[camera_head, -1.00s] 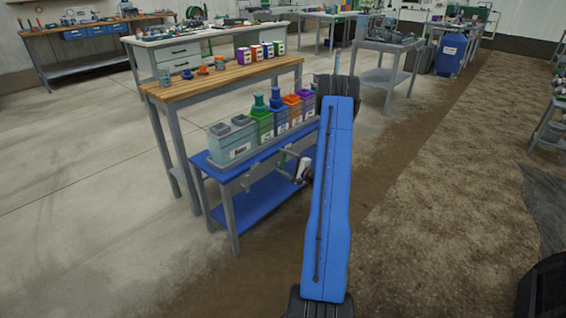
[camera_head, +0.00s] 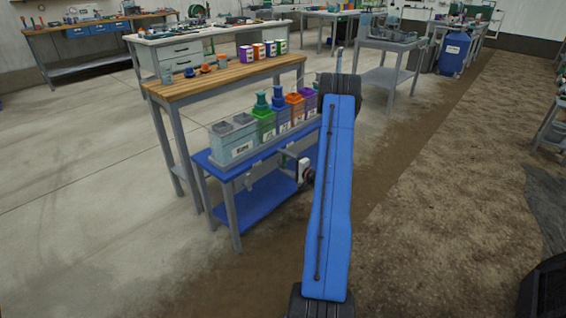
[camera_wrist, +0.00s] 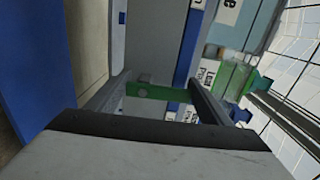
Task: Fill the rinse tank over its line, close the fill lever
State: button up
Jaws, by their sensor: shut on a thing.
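The grey rinse tank (camera_head: 232,143), with a label on its front, stands at the left end of the blue bench (camera_head: 212,166). Its water level cannot be made out. In the wrist view a green lever bar (camera_wrist: 150,91) lies across between the two fingers of my gripper (camera_wrist: 160,90), and my gripper is shut on it. In the head view my gripper (camera_head: 304,171) is at the front side of the bench, below the tanks, partly hidden by my blue arm.
Green (camera_head: 263,125), blue (camera_head: 281,118), orange (camera_head: 295,107) and purple (camera_head: 310,103) containers stand to the right of the grey tank. A wooden-topped table (camera_head: 225,76) with cups and small jars is behind the bench. The floor in front is clear.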

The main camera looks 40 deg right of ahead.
jog(key=shift+f, duration=0.1)
jog(key=o, duration=1.5)
jog(key=s, duration=0.5)
jog(key=s+d, duration=0.1)
jog(key=s, duration=1.1)
jog(key=shift+s+d, duration=0.15)
jog(key=shift+s, duration=0.1)
